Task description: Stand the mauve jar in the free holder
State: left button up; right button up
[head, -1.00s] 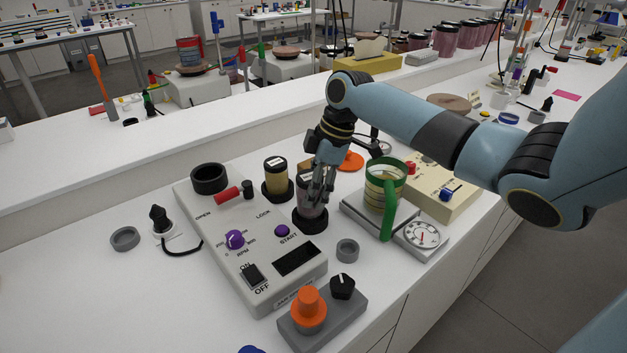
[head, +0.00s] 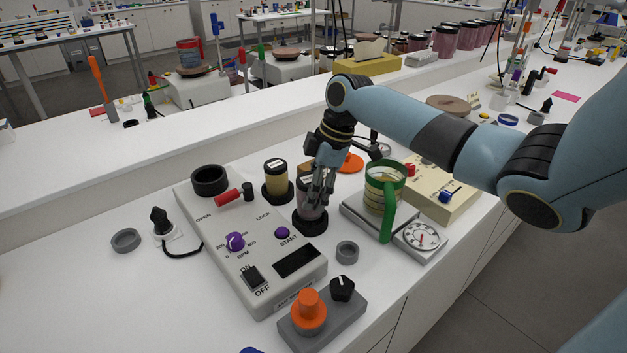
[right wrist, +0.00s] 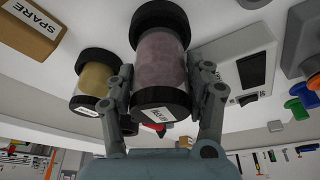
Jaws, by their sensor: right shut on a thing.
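The mauve jar (head: 309,211) stands upright at the black ring holder (head: 310,225), right of the grey control box. Its lower end appears inside the ring; whether it rests on the bottom I cannot tell. My right gripper (head: 319,200) is shut on the jar and partly hides it. In the right wrist view, the fingers of my right gripper (right wrist: 165,95) flank the mauve jar (right wrist: 160,62), below its black lid, with the dark holder (right wrist: 160,17) around the far end. My left gripper is not in view.
A tan jar (head: 276,176) stands in a neighbouring black holder (head: 278,194), close on the left. The grey control box (head: 263,262) is in front. A scale (head: 418,240) bearing a green-handled mug (head: 384,188) stands right. A small grey ring (head: 347,252) lies near.

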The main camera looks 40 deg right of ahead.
dwell(0.5)
jog(key=shift+f+b, duration=0.6)
jog(key=shift+f, duration=0.8)
jog(key=shift+r, duration=0.15)
jog(key=shift+r+p, duration=1.05)
jog(key=shift+p, duration=0.15)
jog(key=shift+p, duration=0.5)
dwell(1.0)
jog(key=shift+f+b, duration=0.9)
jog(key=shift+f, duration=0.35)
jog(key=o, duration=1.6)
jog(key=shift+o, duration=0.2)
jog(key=shift+r, duration=0.1)
